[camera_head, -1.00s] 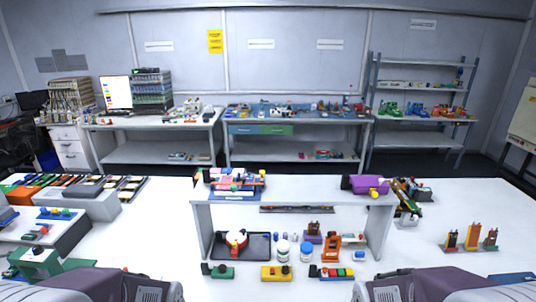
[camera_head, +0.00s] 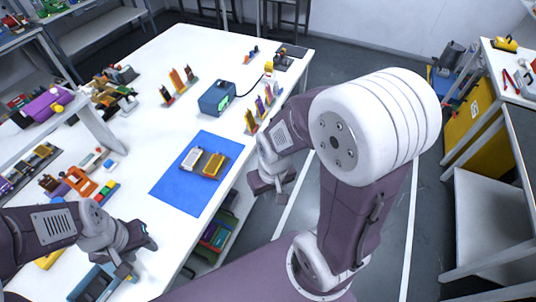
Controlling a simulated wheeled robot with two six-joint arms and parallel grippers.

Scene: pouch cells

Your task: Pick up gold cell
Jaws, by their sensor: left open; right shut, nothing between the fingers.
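A gold cell (camera_head: 214,164) lies on a blue mat (camera_head: 184,190) near the table's right edge. A paler silver-grey cell (camera_head: 191,159) lies just left of it. My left gripper (camera_head: 132,262) is open and empty at the lower left, over the table's front part and apart from the mat. My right gripper (camera_head: 272,186) is shut and empty, just beyond the table's right edge and right of the gold cell. Nothing covers the two cells.
A blue box device (camera_head: 217,98) stands behind the mat, with upright coloured pieces (camera_head: 255,112) to its right. A white raised shelf (camera_head: 103,130) and small tools stand to the left. Bare white table surrounds the mat.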

